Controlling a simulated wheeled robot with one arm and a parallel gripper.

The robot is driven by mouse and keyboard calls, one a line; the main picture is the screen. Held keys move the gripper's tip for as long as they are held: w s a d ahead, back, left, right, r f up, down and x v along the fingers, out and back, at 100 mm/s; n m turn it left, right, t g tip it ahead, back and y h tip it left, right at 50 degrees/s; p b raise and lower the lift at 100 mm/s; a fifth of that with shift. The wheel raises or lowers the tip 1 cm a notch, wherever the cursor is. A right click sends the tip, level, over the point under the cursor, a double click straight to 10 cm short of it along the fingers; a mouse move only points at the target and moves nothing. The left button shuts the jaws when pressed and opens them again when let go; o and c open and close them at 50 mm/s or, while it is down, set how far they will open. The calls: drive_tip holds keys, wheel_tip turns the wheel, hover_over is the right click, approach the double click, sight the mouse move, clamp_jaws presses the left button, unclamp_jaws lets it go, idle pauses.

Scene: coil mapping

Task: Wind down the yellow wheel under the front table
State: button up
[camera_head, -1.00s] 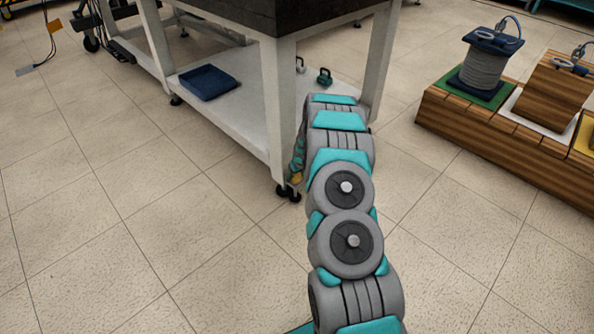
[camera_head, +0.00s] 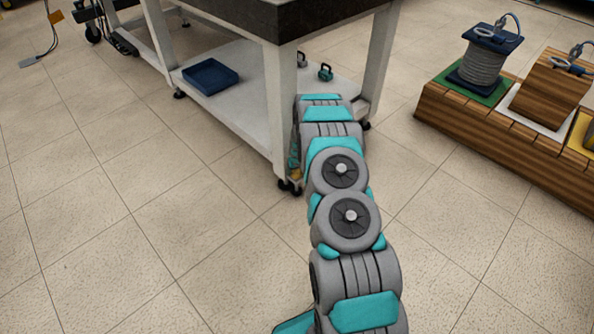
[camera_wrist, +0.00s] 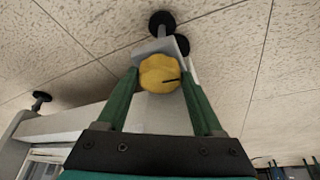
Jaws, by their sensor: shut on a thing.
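In the wrist view the yellow wheel (camera_wrist: 160,75), a lobed knob with a dark line on its face, sits under a table leg beside black round feet. My gripper (camera_wrist: 163,84) has one green finger on each side of it and is shut on it. In the head view the front table (camera_head: 233,122) has a white frame, a low white shelf and a dark top. My arm reaches down to its near leg, where a bit of the yellow wheel (camera_head: 296,174) shows low by the foot. My arm hides most of my gripper there.
A blue tray (camera_head: 211,76) and a small teal item (camera_head: 325,72) lie on the low shelf. To the right stands a wooden rack (camera_head: 505,143) with a grey cable spool (camera_head: 483,66) and a wooden block.

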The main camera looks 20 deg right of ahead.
drive_tip(key=o, duration=1.4)
drive_tip(key=shift+c, duration=0.2)
drive_tip(key=v, duration=0.7)
drive_tip(key=shift+r, duration=0.35)
drive_tip(key=shift+s+a+b, duration=0.1)
drive_tip(key=shift+b, duration=0.2)
